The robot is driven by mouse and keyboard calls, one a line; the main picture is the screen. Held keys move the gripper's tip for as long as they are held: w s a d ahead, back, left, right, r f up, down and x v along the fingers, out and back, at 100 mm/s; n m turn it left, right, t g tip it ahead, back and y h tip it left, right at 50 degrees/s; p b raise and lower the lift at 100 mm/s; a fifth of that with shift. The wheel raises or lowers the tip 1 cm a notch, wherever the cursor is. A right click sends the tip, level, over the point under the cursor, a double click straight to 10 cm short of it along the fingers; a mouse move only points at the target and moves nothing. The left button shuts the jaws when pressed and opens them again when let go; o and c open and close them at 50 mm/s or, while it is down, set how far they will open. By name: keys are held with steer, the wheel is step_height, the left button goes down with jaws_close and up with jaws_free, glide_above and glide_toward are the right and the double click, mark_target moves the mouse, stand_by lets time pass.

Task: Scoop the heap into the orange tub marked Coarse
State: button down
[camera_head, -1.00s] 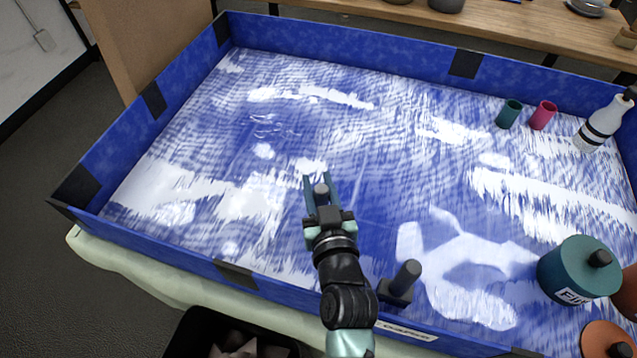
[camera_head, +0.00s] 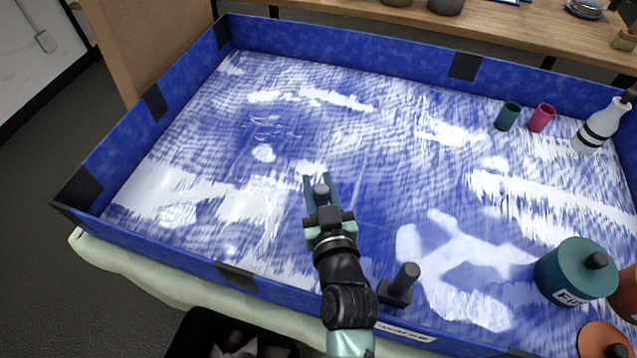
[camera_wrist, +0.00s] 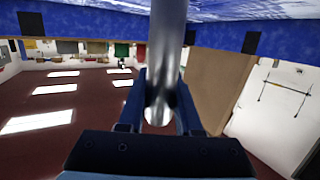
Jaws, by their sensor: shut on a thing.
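My gripper (camera_head: 318,181) is over the near middle of the blue-walled tray (camera_head: 110,151). It is shut on a shiny metal shaft (camera_wrist: 167,45), seen upright between the fingers in the wrist view; a dark round end (camera_head: 321,190) shows between them in the head view. What the shaft belongs to is hidden. An orange lid with a dark knob (camera_head: 600,338) is cut off at the bottom right corner, and a reddish-orange rounded thing (camera_head: 628,300) is cut off at the right edge; no marking shows on either. I cannot make out a distinct heap among the white patches.
A teal lidded tub (camera_head: 570,275) with a partly readable label stands at the right. A dark upright post (camera_head: 405,278) is right of my arm. Teal (camera_head: 507,117) and pink (camera_head: 541,118) cups and a white bottle (camera_head: 603,125) stand at the back right. The tray's left half looks clear.

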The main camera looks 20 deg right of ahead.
step_height(320, 180, up, 15)
steer(key=p, duration=1.1)
steer(key=shift+p, duration=0.35)
